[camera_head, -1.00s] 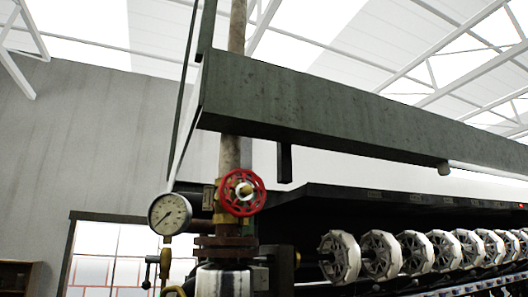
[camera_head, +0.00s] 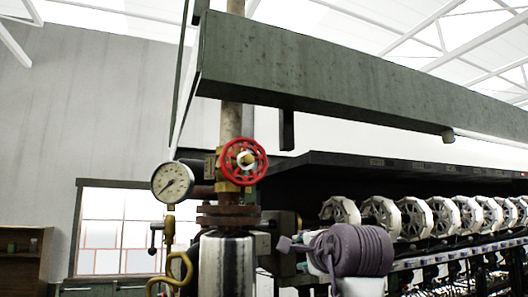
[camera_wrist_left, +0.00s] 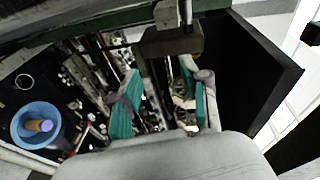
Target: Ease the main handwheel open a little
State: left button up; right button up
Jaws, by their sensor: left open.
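The main handwheel (camera_head: 242,161) is a red spoked wheel with a brass hub, on a brass valve on the vertical pipe in the head view. It is not visible in the left wrist view. My left gripper (camera_head: 298,244) shows in the head view as grey-purple parts, below and to the right of the wheel and apart from it. In the left wrist view its two teal-padded fingers (camera_wrist_left: 160,88) are spread with nothing gripped between them. My right gripper is in neither view.
A round pressure gauge (camera_head: 172,182) sits just left of the valve. A heavy green beam (camera_head: 320,85) crosses above. A row of pale reels (camera_head: 413,217) runs to the right. The left wrist view shows a blue round basin (camera_wrist_left: 22,142) and a dark panel (camera_wrist_left: 250,75).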

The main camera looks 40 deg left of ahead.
pick_arm(q)
jog(key=s+r+y, duration=0.2)
jog(key=s+r, duration=0.4)
jog(key=r, duration=0.6)
jog(key=g+y, duration=0.1)
jog(key=g, duration=0.1)
send_near(250, 159)
jog(key=a, duration=0.2)
jog(key=shift+n, duration=0.4)
jog(key=x, duration=0.3)
jog(key=p+x, duration=0.1)
jog(key=x, duration=0.2)
jog(key=shift+w, duration=0.45)
jog(key=shift+w+a+p, duration=0.2)
jog(key=shift+a+p, duration=0.15)
jog(key=shift+a, duration=0.2)
jog(key=shift+f, duration=0.1)
jog(key=shift+d, duration=0.1)
